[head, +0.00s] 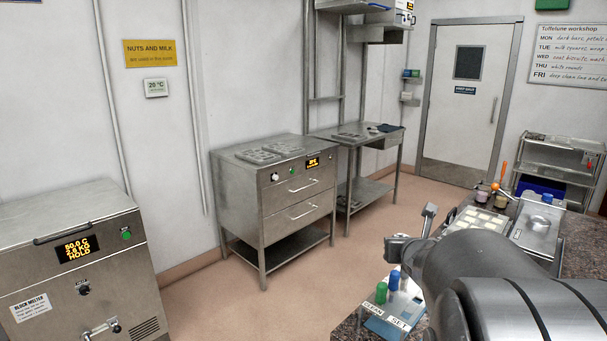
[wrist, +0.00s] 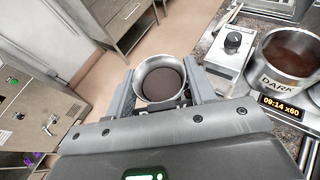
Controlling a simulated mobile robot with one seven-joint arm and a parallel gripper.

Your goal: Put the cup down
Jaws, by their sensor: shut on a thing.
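My gripper (wrist: 160,86) is shut on a round metal cup (wrist: 141,84), with one finger at each side of it. The cup is seen from above in the wrist view, its mouth facing the camera, and holds something dark brown. The floor shows beyond the cup, and the counter edge is to its right. What lies directly under the cup is hidden. In the head view my arm fills the lower right, and I cannot make out the cup there.
A pot marked DARK (wrist: 291,72) holds brown liquid at right in the wrist view, beside a control box with a black knob (wrist: 233,41). In the head view, a tray marked CLEAN and SET (head: 384,325) carries blue and green items. A block melter (head: 75,265) stands left.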

